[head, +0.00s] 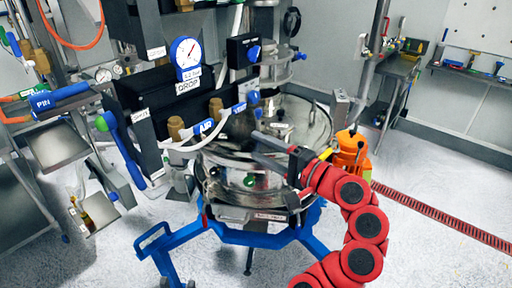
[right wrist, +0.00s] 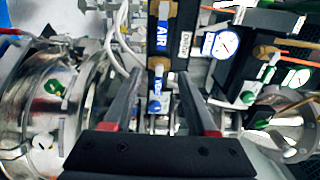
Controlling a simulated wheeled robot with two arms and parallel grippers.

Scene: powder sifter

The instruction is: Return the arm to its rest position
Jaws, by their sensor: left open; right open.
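My right arm (head: 362,222), red and black, reaches in from the lower right of the head view. Its gripper (head: 254,146) is in front of the round steel sifter vessel (head: 225,178), near the valves and hoses. In the right wrist view, the right gripper (right wrist: 159,75) has its two dark fingers apart, with nothing held between them. A blue valve handle (right wrist: 154,107) and a blue AIR label (right wrist: 162,37) show behind the gap. I cannot tell how close the fingers are to them. My left arm and gripper are not in view.
A black panel with a QROP gauge (head: 187,52) stands behind the gripper. White hoses (head: 190,147) hang near it. A blue wheeled frame (head: 190,240) carries the vessel. An orange object (head: 350,150) is beside the arm. Open floor (head: 450,265) lies at the lower right.

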